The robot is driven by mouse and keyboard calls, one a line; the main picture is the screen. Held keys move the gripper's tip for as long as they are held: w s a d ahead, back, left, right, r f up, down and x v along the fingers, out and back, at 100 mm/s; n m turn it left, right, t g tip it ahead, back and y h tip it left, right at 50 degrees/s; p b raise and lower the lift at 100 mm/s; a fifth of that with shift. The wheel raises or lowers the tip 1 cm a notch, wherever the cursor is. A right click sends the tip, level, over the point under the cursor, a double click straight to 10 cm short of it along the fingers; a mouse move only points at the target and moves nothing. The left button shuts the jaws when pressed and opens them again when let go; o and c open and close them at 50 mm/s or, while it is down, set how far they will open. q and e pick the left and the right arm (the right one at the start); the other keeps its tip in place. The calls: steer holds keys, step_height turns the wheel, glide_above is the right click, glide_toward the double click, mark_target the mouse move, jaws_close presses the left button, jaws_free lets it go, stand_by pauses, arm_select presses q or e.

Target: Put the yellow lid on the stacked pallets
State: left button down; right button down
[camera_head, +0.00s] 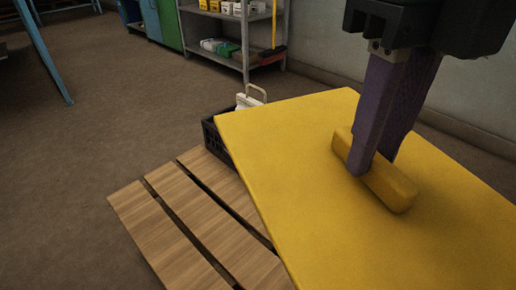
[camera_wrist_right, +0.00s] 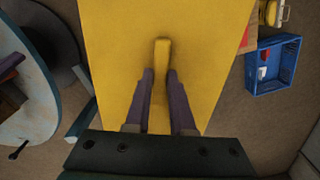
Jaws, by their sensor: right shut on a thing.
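The yellow lid (camera_head: 290,140) is a large flat board with a raised bar handle (camera_head: 395,188) on top. My right gripper (camera_head: 368,165) is shut on this handle, with its purple fingers on either side of the bar. In the right wrist view the lid (camera_wrist_right: 205,65) fills the middle, and the gripper (camera_wrist_right: 160,85) pinches the handle. The wooden slatted pallets (camera_head: 172,228) lie at the lower left of the lid in the head view. The lid hides their right part, and I cannot tell whether it touches them. My left gripper is not in view.
A black crate (camera_head: 212,140) with a pale handled item (camera_head: 250,98) stands behind the pallets, partly hidden by the lid. A grey shelf (camera_head: 225,50) stands at the back by the wall. A blue crate (camera_wrist_right: 272,88) shows in the right wrist view.

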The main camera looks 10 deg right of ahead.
steer(key=f+m+b, duration=0.4)
steer(key=f+b, duration=0.4)
steer(key=f, duration=0.4)
steer(key=a+f+m+b, duration=0.1)
steer(key=f+m+b, duration=0.4)
steer(key=f, duration=0.8)
steer(key=s+a+f+m+b, duration=0.1)
steer(key=f+m+b, duration=0.3)
steer(key=f+b, duration=0.7)
steer(key=shift+s+f, duration=0.1)
steer(key=shift+f, duration=0.7)
steer(key=c, duration=0.8)
jaws_free()
steer(key=shift+o, duration=0.2)
